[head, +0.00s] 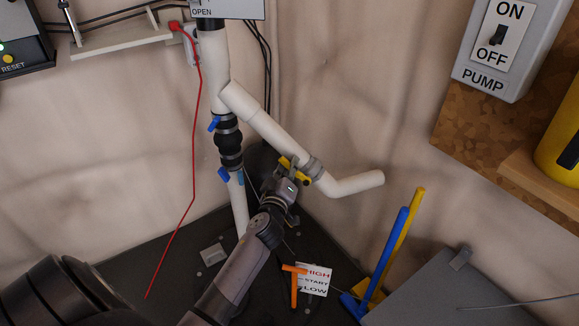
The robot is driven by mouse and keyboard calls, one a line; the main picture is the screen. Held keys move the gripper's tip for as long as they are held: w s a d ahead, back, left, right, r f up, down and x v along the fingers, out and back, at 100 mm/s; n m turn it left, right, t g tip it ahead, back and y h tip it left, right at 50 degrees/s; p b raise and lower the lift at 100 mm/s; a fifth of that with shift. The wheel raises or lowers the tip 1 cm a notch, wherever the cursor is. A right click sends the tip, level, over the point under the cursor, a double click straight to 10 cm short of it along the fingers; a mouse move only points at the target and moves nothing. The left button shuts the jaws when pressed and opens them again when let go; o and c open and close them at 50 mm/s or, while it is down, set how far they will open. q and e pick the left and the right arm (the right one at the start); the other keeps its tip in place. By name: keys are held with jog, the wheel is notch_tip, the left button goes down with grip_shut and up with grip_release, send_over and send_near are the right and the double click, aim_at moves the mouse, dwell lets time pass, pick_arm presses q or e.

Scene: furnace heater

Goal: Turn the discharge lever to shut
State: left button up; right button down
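My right gripper is not in view.
A vertical white pipe with a black coupling (229,140) and blue handles stands left of the gripper. An orange handle (294,284) and a HIGH/START/LOW card (316,279) are below. A pump switch box (505,48) hangs upper right.

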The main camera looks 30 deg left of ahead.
pick_arm(q)
grip_shut()
